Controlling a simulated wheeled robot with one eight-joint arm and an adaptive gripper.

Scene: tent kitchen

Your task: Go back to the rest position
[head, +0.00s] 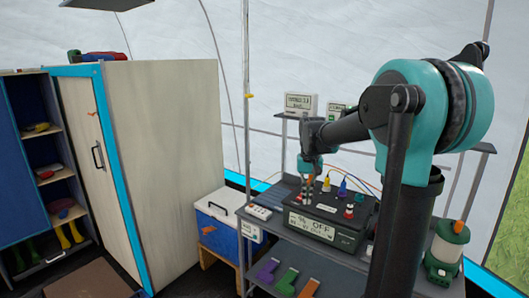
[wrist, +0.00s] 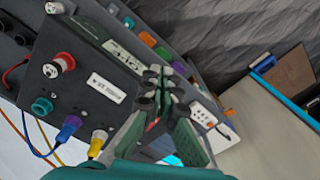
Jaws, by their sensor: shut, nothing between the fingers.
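My gripper (wrist: 158,90) shows in the wrist view with its fingers together and nothing between them. In the head view my arm reaches from the right toward the shelf unit, and its end is near the left side of a dark box (head: 326,228). That box has a display and several coloured plugs on top. In the wrist view the dark box (wrist: 85,62) lies to the left of the fingers. I cannot tell whether the fingers touch it.
The box stands on a grey shelf unit (head: 262,225) with a white power strip (head: 259,211) beside it. Coloured L-shaped pieces (head: 285,279) lie on the lower shelf. A green lantern (head: 446,246) is at right. A blue-and-white cooler (head: 218,225) and a tall cabinet (head: 165,150) stand left.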

